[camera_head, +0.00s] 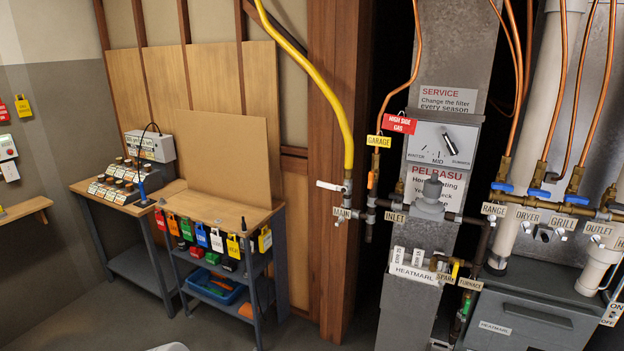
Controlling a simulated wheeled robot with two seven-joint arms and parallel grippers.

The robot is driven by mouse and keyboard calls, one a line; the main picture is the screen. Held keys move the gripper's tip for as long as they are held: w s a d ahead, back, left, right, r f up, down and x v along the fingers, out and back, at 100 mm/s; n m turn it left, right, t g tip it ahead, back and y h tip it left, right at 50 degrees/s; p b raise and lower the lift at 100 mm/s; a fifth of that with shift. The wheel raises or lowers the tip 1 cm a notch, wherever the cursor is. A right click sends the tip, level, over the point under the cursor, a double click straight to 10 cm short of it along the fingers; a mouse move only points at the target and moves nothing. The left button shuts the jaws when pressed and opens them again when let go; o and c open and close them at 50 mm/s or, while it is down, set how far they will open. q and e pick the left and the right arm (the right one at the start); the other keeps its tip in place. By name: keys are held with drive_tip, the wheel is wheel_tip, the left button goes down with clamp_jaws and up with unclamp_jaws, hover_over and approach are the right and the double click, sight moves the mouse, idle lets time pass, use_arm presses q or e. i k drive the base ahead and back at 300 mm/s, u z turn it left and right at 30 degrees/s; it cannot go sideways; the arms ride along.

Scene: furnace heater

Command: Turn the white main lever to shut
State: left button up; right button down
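The white main lever (329,186) is on the valve at the lower end of the yellow gas hose, just above the MAIN label (342,212). The lever sticks out to the left, about level, across the upright pipe. The yellow hose (340,100) comes down from the top to this valve. Neither of my grippers shows in the head view, and nothing touches the lever.
A wooden post (334,60) stands behind the lever. To the right are a grey regulator (430,200), a thermostat dial (442,144) and blue-handled valves (502,187). A workbench (215,208) with hanging coloured tags stands at left. Floor before the post is clear.

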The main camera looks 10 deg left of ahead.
sight(343, 189)
drive_tip(key=u, duration=0.7)
drive_tip(key=i, duration=0.6)
drive_tip(key=u, duration=0.55)
drive_tip(key=i, duration=0.75)
drive_tip(key=z, duration=0.35)
